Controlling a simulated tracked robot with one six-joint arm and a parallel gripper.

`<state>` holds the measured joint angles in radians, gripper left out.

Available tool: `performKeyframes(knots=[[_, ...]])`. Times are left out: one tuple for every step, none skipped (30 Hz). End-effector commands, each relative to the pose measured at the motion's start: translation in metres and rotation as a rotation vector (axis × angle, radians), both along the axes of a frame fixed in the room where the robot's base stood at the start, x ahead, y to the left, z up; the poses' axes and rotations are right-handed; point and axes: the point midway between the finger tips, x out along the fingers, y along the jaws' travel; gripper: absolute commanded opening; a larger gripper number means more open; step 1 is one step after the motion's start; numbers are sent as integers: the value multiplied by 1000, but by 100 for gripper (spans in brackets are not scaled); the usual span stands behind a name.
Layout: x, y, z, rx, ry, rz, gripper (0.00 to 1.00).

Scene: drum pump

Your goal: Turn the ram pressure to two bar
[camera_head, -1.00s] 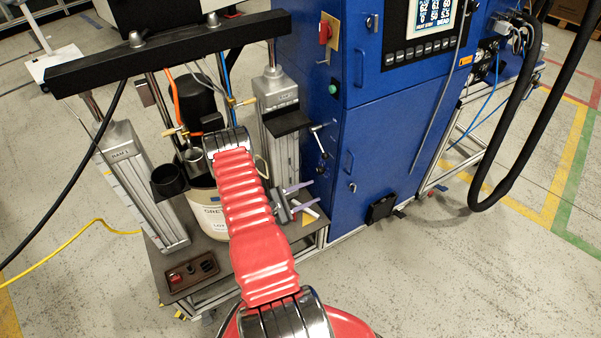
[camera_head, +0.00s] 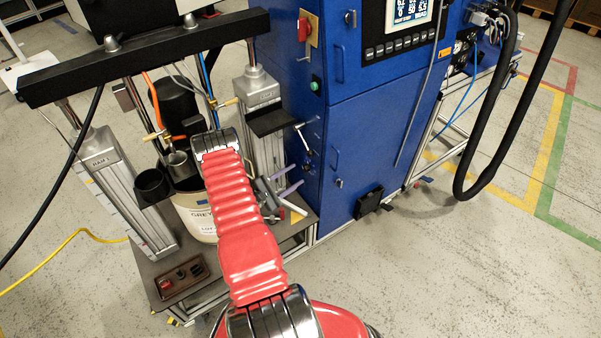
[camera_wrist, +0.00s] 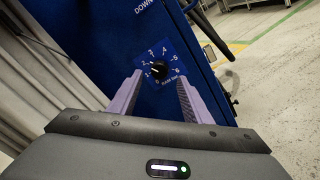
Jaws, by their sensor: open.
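The ram pressure dial is a blue plate (camera_wrist: 177,57) with white numbers on the blue cabinet, in the wrist view. Its round black knob (camera_wrist: 159,72) sits at the middle. A small pale mark shows on the knob's left side, towards the low numbers; the exact setting is too small to read. My gripper (camera_wrist: 159,80) is open, its two purple fingers pointing at the dial, one on each side of the knob in the picture. I cannot tell whether they touch it. In the head view my gripper (camera_head: 289,197) is beside the cabinet's left side.
The blue cabinet (camera_head: 365,140) stands right of my arm.

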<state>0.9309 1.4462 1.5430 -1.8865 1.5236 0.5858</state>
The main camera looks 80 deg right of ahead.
Motion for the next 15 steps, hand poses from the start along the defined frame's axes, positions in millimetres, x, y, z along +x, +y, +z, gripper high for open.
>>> performKeyframes(knots=[[-6,-6,0,-1,0,-3,45],[-9,-9,0,-1,-1,-4,45],[-11,-14,0,-1,-1,-3,45],[-13,-17,0,-1,-1,-3,45],[-16,-20,0,-1,-2,-4,45],[-18,-24,0,-1,-2,-4,45],[-19,-26,0,0,-1,-2,45],[-20,-28,0,0,-1,-2,45],[-22,-30,0,1,0,-1,45],[-23,-31,0,1,-1,-1,45],[-23,-32,0,0,0,-2,45],[-24,-33,0,0,0,-2,45],[-24,-33,0,0,0,-2,45],[-24,-33,0,0,0,-2,45],[-24,-33,0,0,0,-2,45]])
